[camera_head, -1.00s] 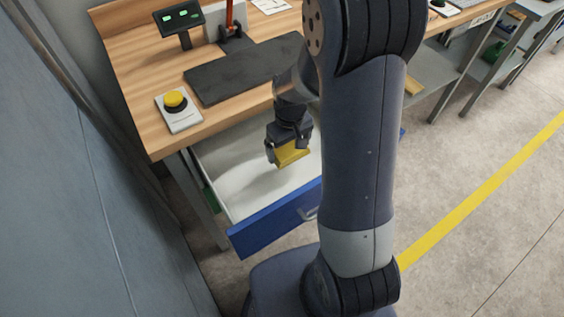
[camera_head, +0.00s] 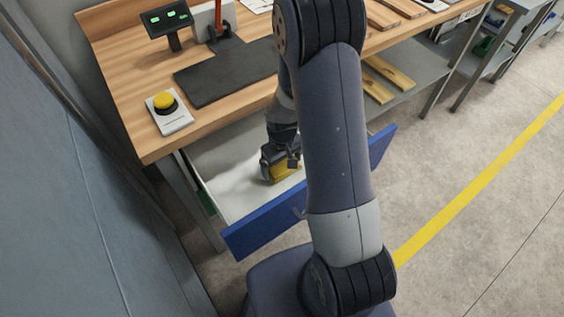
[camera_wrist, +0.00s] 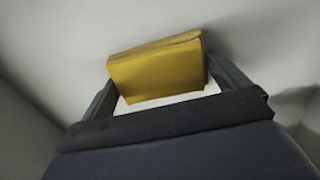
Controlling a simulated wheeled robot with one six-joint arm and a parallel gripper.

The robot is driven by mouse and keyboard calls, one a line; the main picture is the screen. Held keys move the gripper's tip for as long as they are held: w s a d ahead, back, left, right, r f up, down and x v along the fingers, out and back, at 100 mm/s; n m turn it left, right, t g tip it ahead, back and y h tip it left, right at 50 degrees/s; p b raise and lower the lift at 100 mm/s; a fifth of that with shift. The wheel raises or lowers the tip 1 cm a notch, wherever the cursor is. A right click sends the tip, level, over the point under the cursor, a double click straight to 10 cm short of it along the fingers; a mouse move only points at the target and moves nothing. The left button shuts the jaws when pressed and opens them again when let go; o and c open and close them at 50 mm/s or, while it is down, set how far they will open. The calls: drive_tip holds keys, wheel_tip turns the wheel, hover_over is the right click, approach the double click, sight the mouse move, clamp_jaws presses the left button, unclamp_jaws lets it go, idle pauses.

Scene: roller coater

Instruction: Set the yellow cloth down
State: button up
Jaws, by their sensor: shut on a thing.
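The folded yellow cloth (camera_head: 284,172) is between the fingers of my gripper (camera_head: 279,168), inside the open drawer (camera_head: 228,200) with the blue front. In the wrist view the cloth (camera_wrist: 158,68) is held between the two dark fingers of my gripper (camera_wrist: 160,85), with the pale drawer floor around it. The cloth is low in the drawer; I cannot tell whether it touches the floor. My arm hides the right part of the drawer in the head view.
The wooden workbench (camera_head: 142,125) stands above the drawer. It bears a black mat (camera_head: 225,78), a yellow push button (camera_head: 165,102) and a small display (camera_head: 165,20). A grey wall (camera_head: 70,200) is close on the left. Wooden boards (camera_head: 378,85) lie on a lower shelf.

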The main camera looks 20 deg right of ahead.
sight(282, 164)
drive_tip(key=shift+f, duration=0.2)
drive_tip(key=o, duration=0.6)
drive_tip(key=shift+r, duration=0.1)
wheel_tip(282, 164, up, 12)
drive_tip(key=shift+r+p, duration=0.2)
drive_tip(key=shift+p, duration=0.4)
